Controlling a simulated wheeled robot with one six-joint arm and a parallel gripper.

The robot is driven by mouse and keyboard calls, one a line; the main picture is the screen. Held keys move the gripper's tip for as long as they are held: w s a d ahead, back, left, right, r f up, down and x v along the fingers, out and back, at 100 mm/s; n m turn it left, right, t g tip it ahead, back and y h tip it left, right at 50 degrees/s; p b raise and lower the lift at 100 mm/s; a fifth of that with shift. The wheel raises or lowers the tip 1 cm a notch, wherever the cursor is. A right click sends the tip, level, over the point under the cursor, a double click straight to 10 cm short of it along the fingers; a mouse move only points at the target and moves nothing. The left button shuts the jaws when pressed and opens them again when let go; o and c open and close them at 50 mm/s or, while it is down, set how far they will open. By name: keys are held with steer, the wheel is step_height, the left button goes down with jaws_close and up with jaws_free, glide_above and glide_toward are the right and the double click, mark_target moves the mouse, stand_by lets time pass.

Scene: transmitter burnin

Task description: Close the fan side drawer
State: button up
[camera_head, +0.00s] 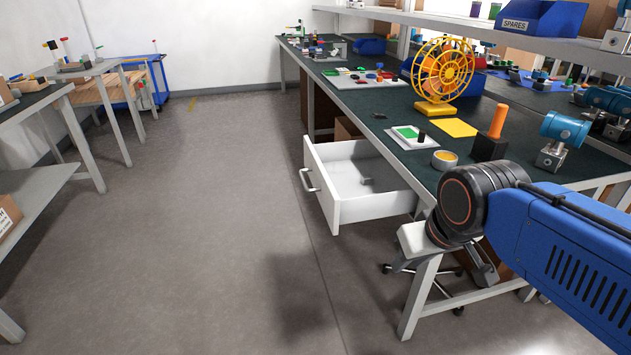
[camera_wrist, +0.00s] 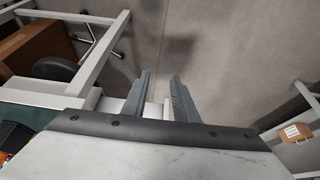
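The white drawer (camera_head: 378,208) under the workbench is pulled well out, with its front panel and silver bar handle (camera_head: 309,180) facing left in the head view. A small grey item (camera_head: 367,181) lies inside it. The yellow fan (camera_head: 443,72) stands on the bench top above and to the right. My gripper (camera_head: 487,268) is right of the drawer in the head view, apart from the handle and partly hidden by my arm. In the wrist view my gripper (camera_wrist: 160,75) has two grey fingers apart with a gap between them. A pale edge shows beyond the fingers; I cannot tell whether it is the drawer.
The dark green bench top (camera_head: 405,165) holds a yellow mat (camera_head: 453,128), an orange-handled tool (camera_head: 498,121) and a blue transmitter (camera_head: 565,130). A bench leg (camera_head: 419,297) stands near my gripper. The floor (camera_head: 200,230) left of the drawer is clear.

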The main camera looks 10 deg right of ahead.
steer(key=shift+w+r, duration=0.15)
steer(key=shift+w, duration=0.15)
steer(key=c, duration=0.5)
steer(key=shift+g+h, duration=0.7)
steer(key=shift+h, duration=0.1)
steer(key=w+r, duration=0.1)
steer(key=w, duration=0.2)
steer(key=w+a+r, duration=0.1)
steer(key=w, duration=0.1)
steer(key=w+r, duration=0.1)
steer(key=w, duration=0.2)
steer(key=shift+w+a, duration=0.15)
steer(key=shift+w, duration=0.15)
jaws_close()
steer(key=w+a+m+t+h, duration=0.1)
steer(key=w+a+h, duration=0.1)
steer(key=w+a, duration=0.75)
steer(key=w+a+h, duration=0.2)
steer(key=w+a, duration=0.5)
steer(key=w, duration=0.6)
glide_toward(326, 193)
step_height(326, 193, down, 3)
steer(key=w+a, duration=0.1)
steer(key=a, duration=0.1)
steer(key=shift+w+d+f, duration=0.1)
steer(key=shift+w+d, duration=0.05)
steer(key=shift+d, duration=1.75)
